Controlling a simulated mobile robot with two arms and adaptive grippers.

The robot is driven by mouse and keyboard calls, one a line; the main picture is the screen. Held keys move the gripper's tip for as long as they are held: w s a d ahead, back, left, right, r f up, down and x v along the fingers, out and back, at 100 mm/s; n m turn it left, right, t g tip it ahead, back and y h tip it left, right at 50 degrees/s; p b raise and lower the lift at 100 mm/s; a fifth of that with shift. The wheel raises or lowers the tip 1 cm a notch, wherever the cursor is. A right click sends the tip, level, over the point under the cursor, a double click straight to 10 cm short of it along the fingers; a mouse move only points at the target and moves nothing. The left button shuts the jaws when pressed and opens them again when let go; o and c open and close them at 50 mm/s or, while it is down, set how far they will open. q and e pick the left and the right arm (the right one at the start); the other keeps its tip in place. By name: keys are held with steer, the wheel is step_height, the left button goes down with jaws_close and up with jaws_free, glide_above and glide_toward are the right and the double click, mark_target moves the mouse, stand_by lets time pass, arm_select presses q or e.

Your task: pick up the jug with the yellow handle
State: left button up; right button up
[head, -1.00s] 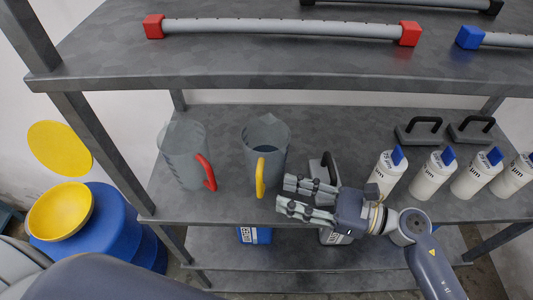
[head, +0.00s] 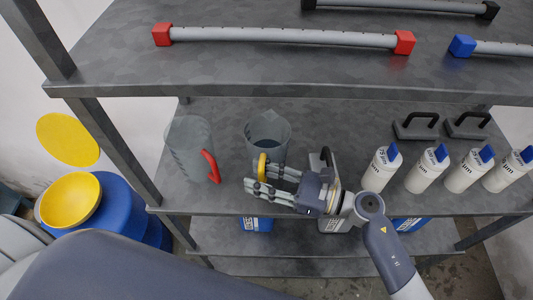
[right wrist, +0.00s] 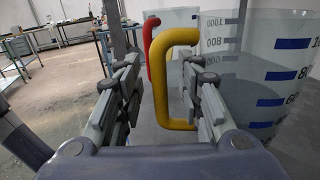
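The jug with the yellow handle (head: 270,131) is a clear grey measuring jug standing on the middle shelf, its handle facing the shelf's front. It fills the right of the right wrist view (right wrist: 265,75). My right gripper (head: 256,180) is at the yellow handle (right wrist: 175,85). In the right wrist view its two fingers (right wrist: 162,105) are apart, with the handle between them near the right finger; a gap shows on the left. The left gripper is not in the head view. The lower handle is partly hidden by the fingers in the head view.
A similar jug with a red handle (head: 190,147) stands to the left. White bottles with blue caps (head: 427,168) stand to the right. Blue drums with a yellow bowl (head: 71,200) stand at lower left.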

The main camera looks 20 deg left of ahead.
jaws_close()
steer(key=shift+r, duration=0.1)
steer(key=shift+r, duration=0.2)
